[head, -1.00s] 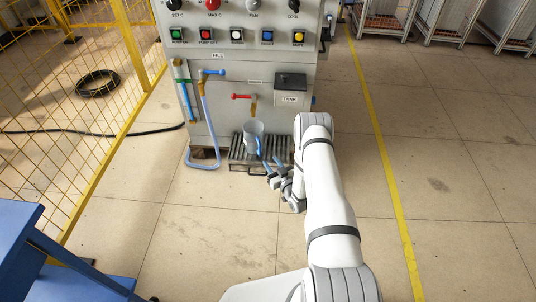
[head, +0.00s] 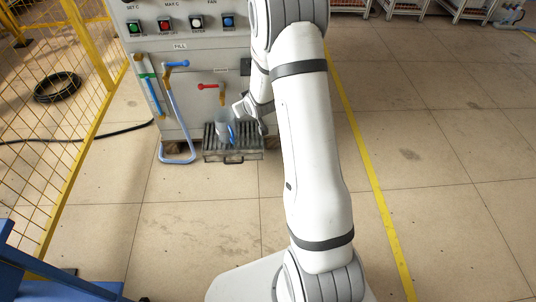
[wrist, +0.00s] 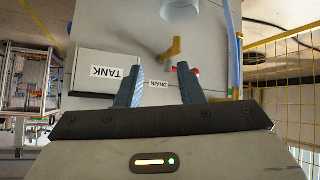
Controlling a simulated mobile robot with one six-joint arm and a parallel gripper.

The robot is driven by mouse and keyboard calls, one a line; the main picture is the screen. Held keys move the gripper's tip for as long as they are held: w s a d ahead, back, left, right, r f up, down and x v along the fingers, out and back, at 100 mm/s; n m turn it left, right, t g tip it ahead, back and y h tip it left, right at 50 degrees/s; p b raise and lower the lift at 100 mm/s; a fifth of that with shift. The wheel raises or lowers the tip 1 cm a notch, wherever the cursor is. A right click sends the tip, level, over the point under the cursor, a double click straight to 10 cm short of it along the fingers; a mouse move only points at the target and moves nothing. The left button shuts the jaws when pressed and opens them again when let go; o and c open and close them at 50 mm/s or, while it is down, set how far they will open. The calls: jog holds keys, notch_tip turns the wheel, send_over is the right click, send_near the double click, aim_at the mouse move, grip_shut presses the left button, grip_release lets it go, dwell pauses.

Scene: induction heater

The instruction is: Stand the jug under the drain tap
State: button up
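The translucent jug (head: 221,128) with a blue handle stands upright on the slatted drip tray (head: 238,157). In the head view it is below the brass spout of the red-handled drain tap (head: 209,87). My gripper (head: 240,106) is above and to the right of the jug, close to the front of the machine. In the wrist view my gripper (wrist: 161,84) is open, with nothing between its fingers. The drain tap (wrist: 172,50) shows beyond the fingertips, and part of the jug (wrist: 180,8) shows at the top edge, apart from the fingers.
The grey heater panel (head: 187,76) rises behind the tray. A tank box (wrist: 100,73) is beside the tap. A blue fill hose (head: 175,120) hangs at the left. Yellow mesh fencing (head: 50,140) stands further left. The floor in front of the tray is clear.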

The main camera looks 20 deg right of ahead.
jog(key=s+a+r+m+g+h, duration=0.15)
jog(key=s+r+g, duration=0.25)
jog(key=s+r, duration=0.75)
jog(key=s+a+r+g, duration=0.2)
jog(key=s, duration=1)
jog(key=s+a+r+g+y, duration=0.1)
jog(key=s+a+r+g, duration=0.1)
jog(key=s, duration=1)
jog(key=shift+r+m+g, duration=0.3)
jog(key=shift+r+m, duration=0.05)
jog(key=shift+r, duration=0.35)
